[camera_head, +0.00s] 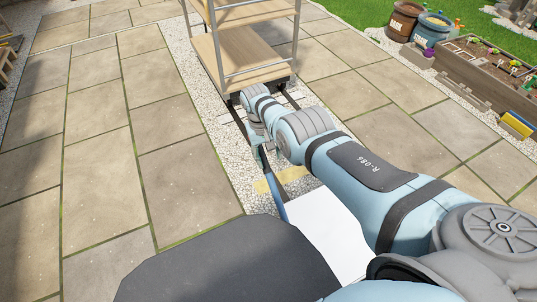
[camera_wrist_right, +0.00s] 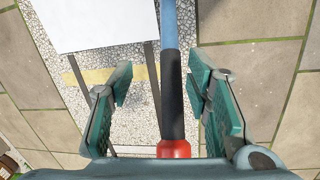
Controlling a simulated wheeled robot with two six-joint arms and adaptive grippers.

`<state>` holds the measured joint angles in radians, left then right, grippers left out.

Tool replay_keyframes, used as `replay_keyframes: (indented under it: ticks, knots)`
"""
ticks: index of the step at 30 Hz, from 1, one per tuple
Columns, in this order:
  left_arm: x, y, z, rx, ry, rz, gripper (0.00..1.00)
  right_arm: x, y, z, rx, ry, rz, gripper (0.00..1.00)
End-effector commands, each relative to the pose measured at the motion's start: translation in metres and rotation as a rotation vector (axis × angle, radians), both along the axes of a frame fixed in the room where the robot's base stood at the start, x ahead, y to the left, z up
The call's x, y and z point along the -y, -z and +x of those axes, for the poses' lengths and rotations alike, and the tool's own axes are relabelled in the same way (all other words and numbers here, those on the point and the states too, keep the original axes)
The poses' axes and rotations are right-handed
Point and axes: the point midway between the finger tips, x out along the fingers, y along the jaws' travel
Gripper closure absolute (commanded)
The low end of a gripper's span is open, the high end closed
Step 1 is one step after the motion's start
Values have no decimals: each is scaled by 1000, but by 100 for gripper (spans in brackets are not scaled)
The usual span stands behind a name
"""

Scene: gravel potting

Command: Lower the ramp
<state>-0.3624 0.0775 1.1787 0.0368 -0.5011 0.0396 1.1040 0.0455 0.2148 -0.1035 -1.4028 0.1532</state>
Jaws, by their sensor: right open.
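A bar-shaped lever has a blue shaft (camera_head: 281,208), a black grip (camera_wrist_right: 172,95) and a red end (camera_wrist_right: 173,149). My right gripper (camera_head: 264,158) is at its far end. In the right wrist view, my right gripper (camera_wrist_right: 161,78) is open, with one teal finger on each side of the lever and gaps between. A flat white panel (camera_head: 328,232), perhaps the ramp, lies beside the lever's near end; it also shows in the right wrist view (camera_wrist_right: 92,22). My right arm hides part of it. My left gripper is not in view.
A wheeled cart with wooden shelves (camera_head: 245,58) stands beyond my right gripper on a gravel strip (camera_head: 222,150) with dark rails. A yellow strip (camera_wrist_right: 95,77) crosses the gravel. Paving (camera_head: 105,170) on the left is clear. Pots (camera_head: 403,21) and a planter (camera_head: 470,70) stand at the far right.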

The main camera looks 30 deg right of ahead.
Motion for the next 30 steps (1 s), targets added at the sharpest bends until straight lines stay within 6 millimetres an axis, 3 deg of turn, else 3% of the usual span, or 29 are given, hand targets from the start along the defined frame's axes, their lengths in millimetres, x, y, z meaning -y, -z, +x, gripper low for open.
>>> replay_keyframes:
  ticks: [5,10,15,21,30]
  knots:
    - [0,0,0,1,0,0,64,-1,-4,1,1,0,0,55]
    - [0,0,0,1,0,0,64,-3,-23,2,4,1,0,55]
    - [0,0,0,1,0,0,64,-9,-77,7,4,1,1,55]
    - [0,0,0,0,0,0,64,-13,-114,10,1,0,0,55]
    - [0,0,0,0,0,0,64,-14,-119,10,0,1,0,55]
